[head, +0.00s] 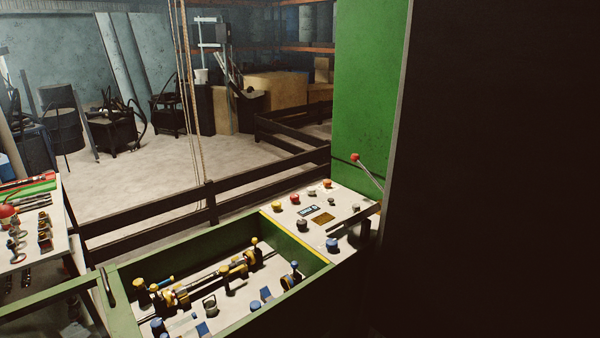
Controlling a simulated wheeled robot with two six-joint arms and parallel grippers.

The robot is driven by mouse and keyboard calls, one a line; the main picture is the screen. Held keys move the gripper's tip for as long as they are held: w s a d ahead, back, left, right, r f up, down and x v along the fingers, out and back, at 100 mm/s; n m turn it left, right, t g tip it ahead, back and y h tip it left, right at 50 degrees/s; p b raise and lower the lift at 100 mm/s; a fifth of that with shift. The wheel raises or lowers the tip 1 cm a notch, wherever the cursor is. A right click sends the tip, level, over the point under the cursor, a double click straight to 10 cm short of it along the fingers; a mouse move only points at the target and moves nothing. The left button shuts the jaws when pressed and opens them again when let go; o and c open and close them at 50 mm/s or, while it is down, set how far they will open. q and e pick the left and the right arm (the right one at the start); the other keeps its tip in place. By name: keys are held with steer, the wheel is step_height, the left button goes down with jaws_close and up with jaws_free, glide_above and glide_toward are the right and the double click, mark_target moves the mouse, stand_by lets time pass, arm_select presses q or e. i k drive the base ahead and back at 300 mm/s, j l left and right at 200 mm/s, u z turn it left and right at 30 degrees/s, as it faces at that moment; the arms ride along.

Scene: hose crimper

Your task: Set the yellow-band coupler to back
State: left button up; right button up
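A row of yellow and dark metal fittings (232,270) lies along a rod inside the green-walled bay (230,225) of the machine. Yellow knobs stand up at both ends of this row, one (254,241) at the right end and one (139,284) at the left end. I cannot tell for sure which yellow-marked part is the yellow-band coupler, or how it is set. A blue-topped fitting (294,268) stands near the bay's right wall. Neither of my grippers shows in the head view.
A control panel (345,212) with coloured buttons and a red-tipped lever (368,170) adjoins the bay's right end. A tall dark surface fills the right side. A bench (50,235) with tools stands at the left. A dark rail fence (150,208) runs behind.

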mark_target(254, 254)
steer(key=i+l+u, duration=0.4)
steer(key=i+l, duration=0.2)
steer(key=i, duration=0.15)
